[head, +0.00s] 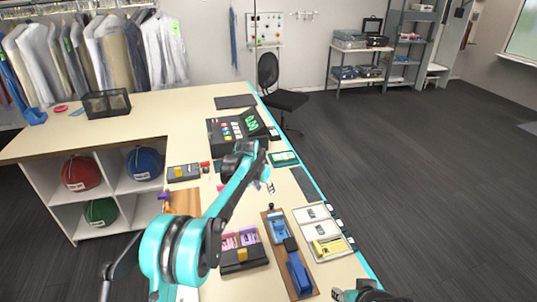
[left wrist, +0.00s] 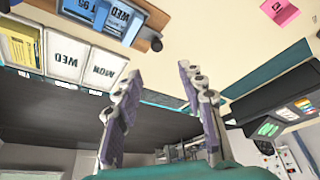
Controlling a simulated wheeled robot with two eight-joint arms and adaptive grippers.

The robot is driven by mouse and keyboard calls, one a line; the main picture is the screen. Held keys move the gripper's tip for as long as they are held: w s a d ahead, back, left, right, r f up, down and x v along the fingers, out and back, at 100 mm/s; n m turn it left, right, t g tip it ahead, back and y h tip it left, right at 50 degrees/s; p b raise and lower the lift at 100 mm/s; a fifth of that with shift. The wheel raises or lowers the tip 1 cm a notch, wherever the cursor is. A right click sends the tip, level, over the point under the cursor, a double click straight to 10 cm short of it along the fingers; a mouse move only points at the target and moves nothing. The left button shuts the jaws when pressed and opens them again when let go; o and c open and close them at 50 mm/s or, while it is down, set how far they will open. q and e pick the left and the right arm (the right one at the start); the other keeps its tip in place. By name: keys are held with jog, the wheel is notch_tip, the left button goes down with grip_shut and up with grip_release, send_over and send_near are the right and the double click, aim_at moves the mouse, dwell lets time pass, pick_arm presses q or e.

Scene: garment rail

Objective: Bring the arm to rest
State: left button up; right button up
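My left arm comes in from the lower left in the head view and reaches over the counter (head: 178,116). My left gripper (head: 268,184) hangs above the counter near its right edge, left of and above the white trays. In the left wrist view the two fingers of this gripper (left wrist: 163,78) stand apart with nothing between them. A dark and teal part of my right arm (head: 366,292) shows at the bottom edge of the head view; its fingers cannot be made out.
A black register (head: 237,127) stands behind my left gripper. White trays (head: 312,214), a wooden board with blue items (head: 298,274) and a dark box with tags (head: 242,260) lie in front. Dark floor (head: 420,150) is clear right of the counter. A chair (head: 286,99) stands behind.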

pick_arm(q)
jog(key=s+a+r+n+t+y+b, duration=0.1)
jog(key=s+a+r+b, duration=0.25)
jog(key=s, duration=0.65)
jog(key=s+a+r+n+b, duration=0.2)
jog(key=s+a+r, duration=0.15)
jog(key=s, duration=0.65)
jog(key=s+a+f+b, duration=0.1)
jog(key=s+a+f, duration=0.1)
jog(key=s+f, duration=0.2)
jog(key=s+a+f+n+t+b, duration=0.1)
jog(key=s+f, duration=0.3)
jog(key=s, duration=0.6)
jog(key=s+a+f+n+t+y+b, duration=0.1)
jog(key=s+a+f+b, duration=0.1)
jog(key=s, duration=0.6)
jog(key=shift+a+f, duration=0.55)
jog(key=shift+f, duration=0.4)
